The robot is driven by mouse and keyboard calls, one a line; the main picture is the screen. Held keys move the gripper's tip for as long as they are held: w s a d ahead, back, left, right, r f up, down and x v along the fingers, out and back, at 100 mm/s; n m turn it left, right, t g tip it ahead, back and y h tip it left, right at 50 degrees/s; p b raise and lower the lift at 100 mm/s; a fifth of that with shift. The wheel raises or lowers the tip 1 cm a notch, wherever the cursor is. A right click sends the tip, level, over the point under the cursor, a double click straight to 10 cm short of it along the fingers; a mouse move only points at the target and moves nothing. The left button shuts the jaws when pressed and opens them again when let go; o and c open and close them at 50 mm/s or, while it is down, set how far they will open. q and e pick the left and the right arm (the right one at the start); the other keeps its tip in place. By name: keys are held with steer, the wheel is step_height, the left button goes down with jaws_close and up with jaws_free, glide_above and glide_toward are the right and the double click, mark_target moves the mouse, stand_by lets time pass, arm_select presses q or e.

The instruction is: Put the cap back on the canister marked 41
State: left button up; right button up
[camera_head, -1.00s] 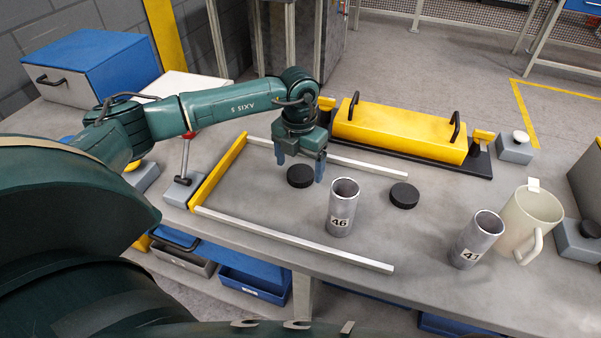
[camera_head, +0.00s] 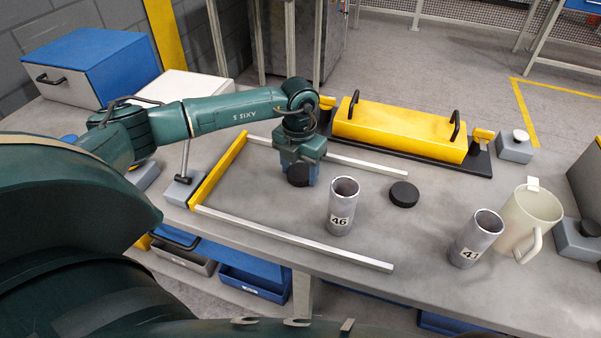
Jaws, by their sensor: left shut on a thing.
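The canister marked 41 (camera_head: 467,253) stands upright and open at the right of the table. The canister marked 46 (camera_head: 339,222) stands upright and open near the middle. A black cap (camera_head: 404,194) lies flat on the table between and behind the two canisters. My left gripper (camera_head: 302,180) is low over the table, left of and behind canister 46, shut on another black cap (camera_head: 298,176). The gripper's fingers partly hide this cap. My right gripper is not in view.
A white rail (camera_head: 300,240) runs in front of canister 46, and another (camera_head: 375,165) behind. A yellow end bar (camera_head: 218,172) joins them at the left. A beige mug (camera_head: 530,219) stands close beside canister 41. A yellow handled block (camera_head: 400,132) lies at the back.

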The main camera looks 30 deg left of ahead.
mark_target(299, 173)
arm_select(q)
steer(key=shift+c, duration=1.2)
step_height(299, 173, up, 10)
